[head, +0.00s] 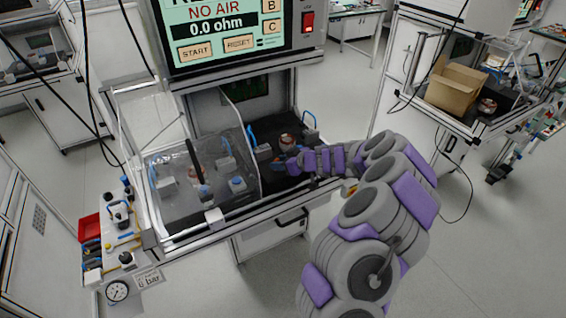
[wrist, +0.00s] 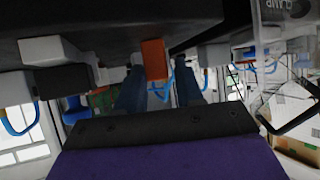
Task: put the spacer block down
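In the wrist view, a small orange block (wrist: 153,58), which looks like the spacer block, sits against the dark work surface (wrist: 110,25); this view looks upside down. My gripper (wrist: 160,90) shows as two dark blue fingers, one to each side of the block's line. They stand apart, with a gap that looks wider than the block. I cannot tell how deep the block sits between them. In the head view, my gripper (head: 283,162) is low over the dark bed of the test station, just right of the clear cover. The block cannot be made out there.
The clear cover (head: 205,170) stands to the left. The screen (head: 225,30) above reads "NO AIR". A cardboard box (head: 455,86) is on another bench at right.

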